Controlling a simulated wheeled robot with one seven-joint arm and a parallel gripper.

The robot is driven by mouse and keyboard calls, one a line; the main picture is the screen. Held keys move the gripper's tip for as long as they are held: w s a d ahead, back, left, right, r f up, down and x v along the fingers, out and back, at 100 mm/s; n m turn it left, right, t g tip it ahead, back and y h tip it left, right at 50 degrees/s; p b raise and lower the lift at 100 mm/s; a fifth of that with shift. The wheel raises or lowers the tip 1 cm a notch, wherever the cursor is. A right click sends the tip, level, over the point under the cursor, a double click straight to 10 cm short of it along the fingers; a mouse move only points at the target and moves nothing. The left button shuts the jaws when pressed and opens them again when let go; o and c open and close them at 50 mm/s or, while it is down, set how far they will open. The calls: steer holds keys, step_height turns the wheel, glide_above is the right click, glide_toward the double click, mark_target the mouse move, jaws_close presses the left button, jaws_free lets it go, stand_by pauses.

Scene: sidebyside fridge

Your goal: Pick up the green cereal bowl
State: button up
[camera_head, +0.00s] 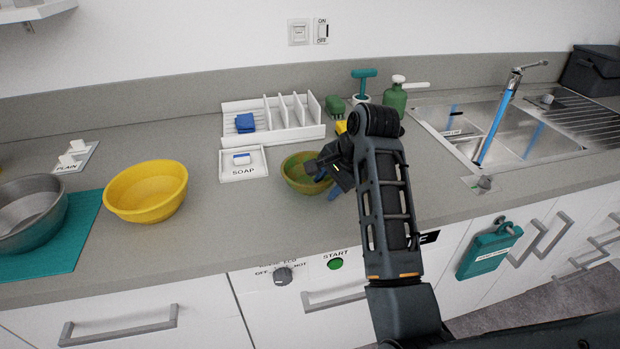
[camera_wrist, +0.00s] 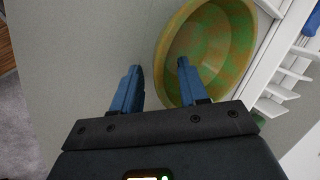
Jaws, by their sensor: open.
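The green cereal bowl (camera_head: 299,181), mottled green and brownish orange, stands upright on the grey counter, below and right of the soap tray. It looks empty, and my gripper hides part of its right side. My gripper (camera_head: 326,178) is at the bowl's right side. In the wrist view my gripper (camera_wrist: 158,80) has its two blue fingers apart with nothing held between them. The bowl (camera_wrist: 207,50) fills the upper right there. One finger overlaps the bowl's inside and the other is outside its rim, so the near rim lies between them. I cannot tell whether either finger touches it.
A white soap tray (camera_head: 243,177) and a white rack (camera_head: 273,133) stand behind the bowl. A yellow bowl (camera_head: 146,209) and a metal bowl on a teal mat (camera_head: 69,263) are left. A green bottle (camera_head: 396,99) and the sink (camera_head: 490,140) are right. The counter front is clear.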

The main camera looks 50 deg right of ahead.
steer(key=shift+c, duration=0.4)
jaws_close()
